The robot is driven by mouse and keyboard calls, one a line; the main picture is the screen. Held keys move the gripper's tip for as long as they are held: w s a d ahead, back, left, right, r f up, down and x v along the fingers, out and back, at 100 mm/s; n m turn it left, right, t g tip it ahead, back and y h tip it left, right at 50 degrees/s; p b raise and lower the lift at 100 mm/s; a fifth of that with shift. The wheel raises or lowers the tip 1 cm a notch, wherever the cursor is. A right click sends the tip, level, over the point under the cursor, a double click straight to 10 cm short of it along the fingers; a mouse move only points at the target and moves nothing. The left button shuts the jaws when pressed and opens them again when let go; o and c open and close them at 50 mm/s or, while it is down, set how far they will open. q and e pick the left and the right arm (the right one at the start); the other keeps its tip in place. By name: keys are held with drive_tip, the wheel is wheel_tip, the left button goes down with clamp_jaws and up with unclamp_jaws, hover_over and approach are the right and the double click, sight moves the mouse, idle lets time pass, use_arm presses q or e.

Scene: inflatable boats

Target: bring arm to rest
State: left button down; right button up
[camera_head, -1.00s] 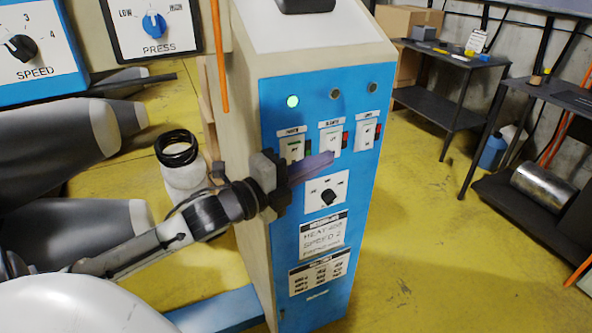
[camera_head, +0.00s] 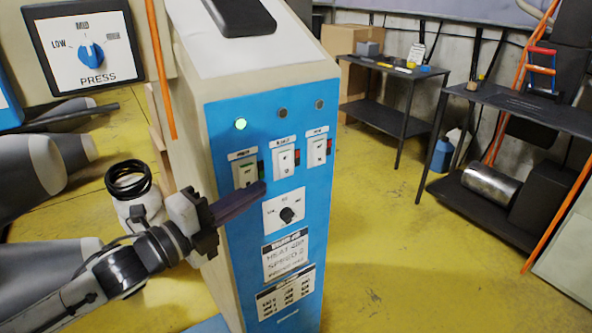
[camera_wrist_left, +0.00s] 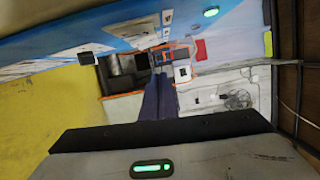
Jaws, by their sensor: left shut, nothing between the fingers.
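My left gripper (camera_head: 238,205) is in front of the blue control panel (camera_head: 226,122) of the machine, near its left edge. Its dark fingers are together, with nothing held, and point right across the panel below the leftmost switch (camera_head: 245,174). The fingers also show in the left wrist view (camera_wrist_left: 159,98), pressed together. I cannot tell whether they touch the panel. A green lamp (camera_head: 241,124) is lit at the panel's upper left. A black knob (camera_head: 288,214) sits below the switches. My right gripper is not in view.
A PRESS dial (camera_head: 91,53) is at the upper left. A black ring coil (camera_head: 128,179) lies on a white container behind my left arm. Dark shelves (camera_head: 384,70) with a metal cylinder (camera_head: 490,186) stand at the right. The yellow floor (camera_head: 400,250) right of the machine is clear.

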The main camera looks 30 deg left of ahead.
use_arm(q)
drive_tip(key=s+d+f+n+g+y, duration=0.1)
drive_tip(key=s+f+n+g, duration=0.3)
drive_tip(key=f, duration=0.7)
drive_tip(key=s+f+n+y, duration=0.1)
drive_tip(key=f+n+y, duration=0.1)
drive_tip(key=f+n, duration=0.65)
drive_tip(key=s+d+f+n+g, duration=0.2)
drive_tip(key=s+d+f, duration=0.4)
drive_tip(key=f, duration=0.3)
drive_tip(key=s+d+f+n+g+h, duration=0.1)
drive_tip(key=s+d+f+n+g, duration=0.2)
drive_tip(key=s+d+f, duration=0.3)
drive_tip(key=d+f+n, duration=0.1)
drive_tip(key=d+f, duration=0.2)
drive_tip(key=f, duration=0.1)
drive_tip(key=shift+h, duration=0.3)
drive_tip(key=shift+s+f+n, duration=0.1)
drive_tip(key=shift+n, duration=0.25)
